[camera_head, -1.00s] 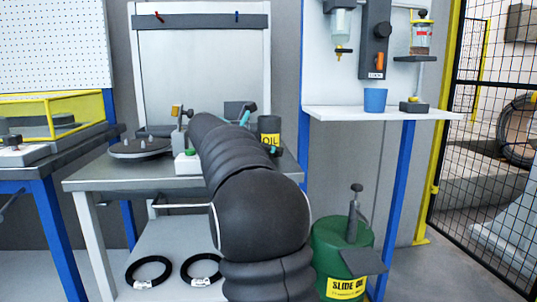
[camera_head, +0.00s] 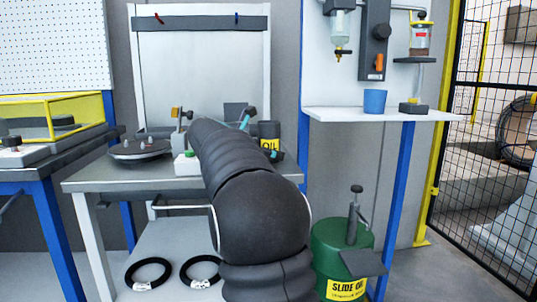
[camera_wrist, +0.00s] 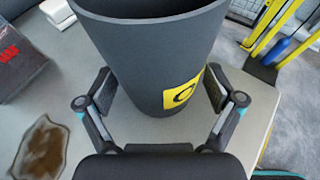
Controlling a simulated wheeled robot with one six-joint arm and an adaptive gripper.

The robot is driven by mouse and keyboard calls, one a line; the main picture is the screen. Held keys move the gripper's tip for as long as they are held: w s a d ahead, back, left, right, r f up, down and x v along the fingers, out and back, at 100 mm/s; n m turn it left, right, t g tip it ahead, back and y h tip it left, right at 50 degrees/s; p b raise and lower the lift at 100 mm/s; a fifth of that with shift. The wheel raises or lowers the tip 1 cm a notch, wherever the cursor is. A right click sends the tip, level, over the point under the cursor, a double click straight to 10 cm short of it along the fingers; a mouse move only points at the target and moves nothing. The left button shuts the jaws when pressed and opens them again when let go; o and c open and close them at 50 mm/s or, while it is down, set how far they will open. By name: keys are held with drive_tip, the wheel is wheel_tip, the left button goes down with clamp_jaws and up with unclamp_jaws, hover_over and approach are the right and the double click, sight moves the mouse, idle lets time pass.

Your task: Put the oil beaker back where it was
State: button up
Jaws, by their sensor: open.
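The oil beaker (camera_head: 269,131) is a dark grey cup with a yellow OIL label. It stands upright at the right end of the grey workbench (camera_head: 110,180), partly behind my arm. In the wrist view the beaker (camera_wrist: 150,50) fills the middle, its base apparently on the bench top. My gripper (camera_wrist: 158,90) is open, with one finger on each side of the beaker's lower part. Whether the fingers touch its wall is hard to tell. In the head view my arm hides most of the gripper.
A brown oil stain (camera_wrist: 42,148) lies left of the beaker, and a dark box with red lettering (camera_wrist: 12,60) stands beyond it. The bench edge drops to the floor on the right. A blue cup (camera_head: 375,101) stands on the white shelf (camera_head: 430,114).

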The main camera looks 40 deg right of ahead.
drive_tip(key=v, duration=1.2)
drive_tip(key=shift+p, duration=0.35)
drive_tip(key=s+a+f+m+t+y, duration=0.2)
drive_tip(key=s+a+f+m+y, duration=0.4)
drive_tip(key=s+a+f+m, duration=0.3)
drive_tip(key=s+a+f+m+t+y, duration=0.2)
drive_tip(key=s+a+f+m+y, duration=0.5)
drive_tip(key=s+a+f, duration=0.8)
drive_tip(key=s+a+m, duration=0.1)
drive_tip(key=s+m, duration=0.2)
drive_tip(key=s, duration=0.2)
drive_tip(key=shift+s+f, duration=0.15)
drive_tip(key=shift+f, duration=0.15)
drive_tip(key=shift+c, duration=0.2)
